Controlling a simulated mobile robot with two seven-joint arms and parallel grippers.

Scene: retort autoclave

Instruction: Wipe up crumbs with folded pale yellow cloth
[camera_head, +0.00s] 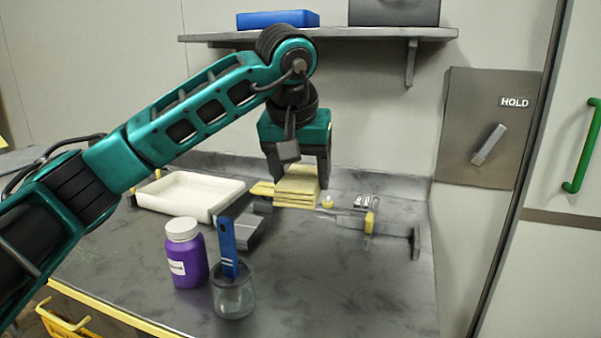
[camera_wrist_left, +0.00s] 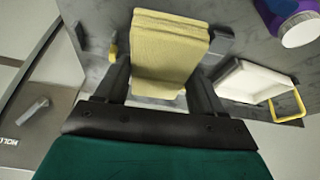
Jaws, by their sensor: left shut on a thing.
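The folded pale yellow cloth (camera_head: 297,187) is at the back of the grey counter (camera_head: 340,290) in the head view. My left gripper (camera_head: 298,172) reaches down over it and is shut on it. In the left wrist view the cloth (camera_wrist_left: 168,50) lies between the two dark fingers of my left gripper (camera_wrist_left: 160,75). I cannot tell if the cloth touches the counter. I cannot make out any crumbs. My right gripper is not in view.
A white tray (camera_head: 190,193) stands left of the cloth. A purple jar (camera_head: 185,258) and a glass beaker (camera_head: 233,295) holding a blue-handled tool (camera_head: 228,248) stand in front. A grey bar-like tool (camera_head: 416,243) lies right of the cloth. A shelf (camera_head: 340,34) hangs above.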

